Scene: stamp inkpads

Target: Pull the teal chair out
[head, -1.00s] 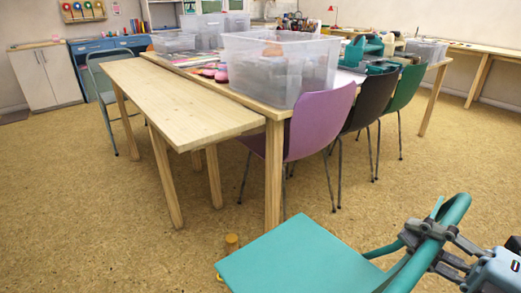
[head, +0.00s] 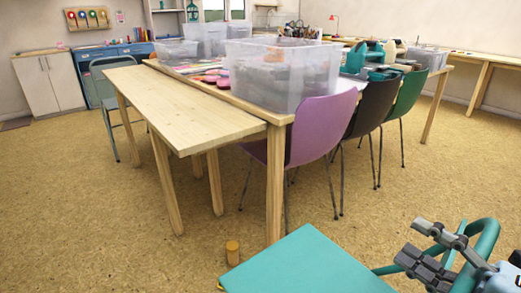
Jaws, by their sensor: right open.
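The teal chair (head: 303,264) is at the bottom centre, its flat seat cut off by the lower edge. Its teal tube frame (head: 489,235) curves up at the lower right. My right gripper (head: 412,240) is open beside the tube frame, its grey fingers pointing left above the seat's right side. It overlaps part of the tube in the picture, and I cannot tell whether it touches it. My left gripper is not in view.
A small yellow cylinder (head: 232,253) is on the floor by the seat. Floor at left is clear.

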